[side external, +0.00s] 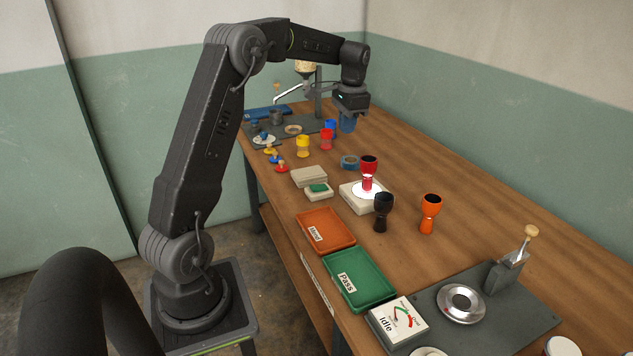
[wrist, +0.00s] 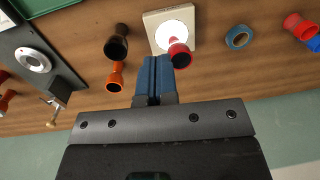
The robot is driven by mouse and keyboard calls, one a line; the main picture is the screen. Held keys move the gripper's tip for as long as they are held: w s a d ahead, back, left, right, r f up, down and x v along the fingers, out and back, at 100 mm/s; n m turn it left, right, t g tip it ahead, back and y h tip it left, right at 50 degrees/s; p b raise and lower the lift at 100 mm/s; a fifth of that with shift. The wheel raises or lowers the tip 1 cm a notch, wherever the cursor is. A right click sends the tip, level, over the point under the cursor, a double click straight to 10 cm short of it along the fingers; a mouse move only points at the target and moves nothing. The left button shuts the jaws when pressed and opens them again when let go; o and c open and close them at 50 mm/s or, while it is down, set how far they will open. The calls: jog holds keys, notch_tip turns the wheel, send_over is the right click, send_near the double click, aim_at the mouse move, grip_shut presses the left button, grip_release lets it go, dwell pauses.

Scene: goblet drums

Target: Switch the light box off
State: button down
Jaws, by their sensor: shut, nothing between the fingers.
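The light box (side external: 350,193) is a pale square box with a round glowing white top, so it is lit. A dark red goblet drum (side external: 368,168) stands on its lit disc. In the wrist view the light box (wrist: 154,19) is at the top, beyond my fingertips, with the red drum (wrist: 179,54) over its near part. A small pale box with a green top (side external: 319,190) sits just left of the light box. My gripper (side external: 347,125) has blue fingers, shut and empty, above the table behind the light box; the closed fingers (wrist: 154,75) also show in the wrist view.
A black drum (side external: 382,212) and an orange drum (side external: 431,213) stand right of the light box. A blue ring (side external: 349,162) lies behind it. Orange (side external: 326,230) and green (side external: 360,277) trays are in front. Yellow, red and blue drums stand further back. The table's right rear is clear.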

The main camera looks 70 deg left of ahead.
jog(key=g+h, duration=0.1)
jog(key=g, duration=0.1)
send_near(315, 187)
jog(key=x, duration=0.7)
jog(key=shift+s+d+f, duration=0.1)
jog(key=shift+s+f, duration=0.05)
jog(key=shift+f, duration=0.15)
jog(key=shift+t, duration=0.3)
